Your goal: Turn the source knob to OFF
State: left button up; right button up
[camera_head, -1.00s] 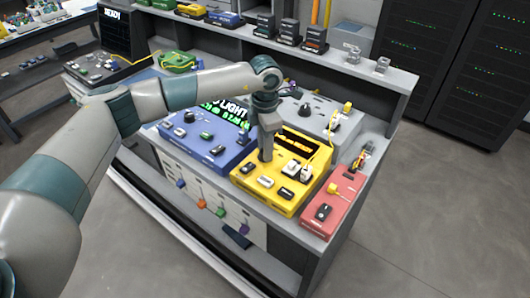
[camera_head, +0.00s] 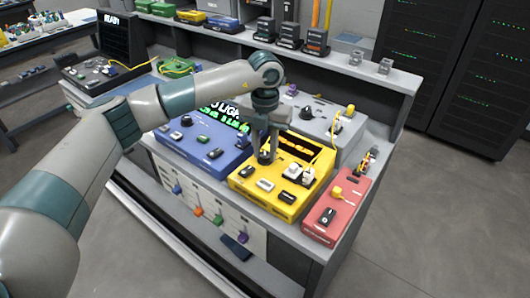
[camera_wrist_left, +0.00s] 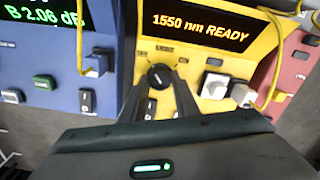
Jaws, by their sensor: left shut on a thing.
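The yellow source unit (camera_head: 285,208) stands on the bench between the blue meter and the red unit. In the left wrist view its dark display (camera_wrist_left: 208,28) reads "1550 nm READY". Its black round source knob (camera_wrist_left: 159,76) has a light pointer mark aimed roughly upward, with small labels around it too blurred to read. My left gripper (camera_head: 265,158) points down at the knob from above. In the left wrist view its two fingers (camera_wrist_left: 160,88) are on either side of the knob, shut on it. My right gripper is in neither view.
The blue meter (camera_head: 205,150) is close on the left, with a lit display. White connectors and a yellow cable (camera_wrist_left: 258,70) lie right of the knob. The red unit (camera_head: 335,210) is at the right. A grey unit (camera_head: 315,112) stands behind.

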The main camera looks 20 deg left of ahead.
aim_at(265, 154)
pick_arm(q)
jog(key=shift+w+r+n, duration=0.1)
jog(key=shift+r+n, duration=0.05)
jog(key=shift+n, duration=0.45)
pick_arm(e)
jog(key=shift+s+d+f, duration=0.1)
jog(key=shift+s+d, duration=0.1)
pick_arm(q)
jog(key=o, duration=1.1)
jog(key=shift+c, duration=0.2)
jog(key=shift+r, duration=0.5)
notch_tip(265, 154, up, 16)
jog(key=b, duration=0.2)
jog(key=shift+r+b, duration=0.15)
jog(key=shift+b, duration=0.15)
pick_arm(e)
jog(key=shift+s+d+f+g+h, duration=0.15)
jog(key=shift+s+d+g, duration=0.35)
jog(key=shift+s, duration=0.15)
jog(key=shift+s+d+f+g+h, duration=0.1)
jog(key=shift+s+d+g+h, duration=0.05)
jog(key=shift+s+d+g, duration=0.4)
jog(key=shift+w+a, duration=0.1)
